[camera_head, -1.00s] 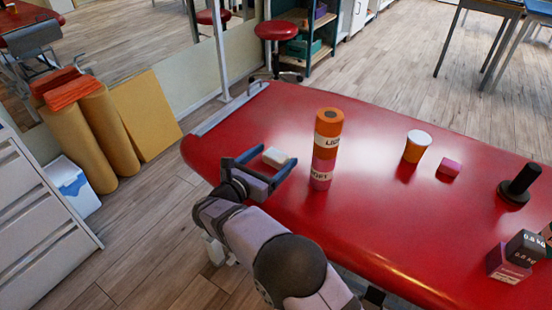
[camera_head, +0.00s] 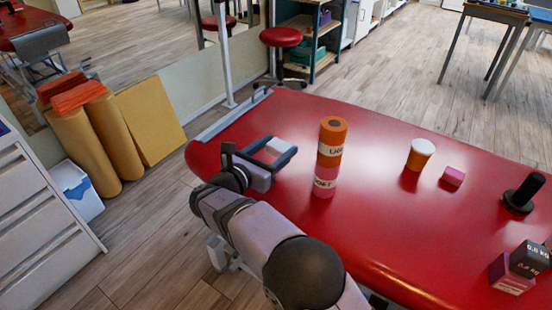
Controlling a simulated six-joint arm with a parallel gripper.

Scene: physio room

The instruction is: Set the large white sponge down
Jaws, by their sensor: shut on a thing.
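The large white sponge (camera_head: 277,146) is at the left end of the red table (camera_head: 400,240). My gripper (camera_head: 277,151) is shut on it, with a dark finger along each side. The sponge's top shows between the fingers; its lower part is hidden. It is low at the table top, and I cannot tell whether it touches the surface.
An orange and pink roll stack (camera_head: 329,158) stands upright close to the right of my gripper. Farther right are an orange cup with a white lid (camera_head: 420,154), a pink block (camera_head: 453,176), a black post on a base (camera_head: 522,194) and weight boxes (camera_head: 512,272). Red table is clear between them.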

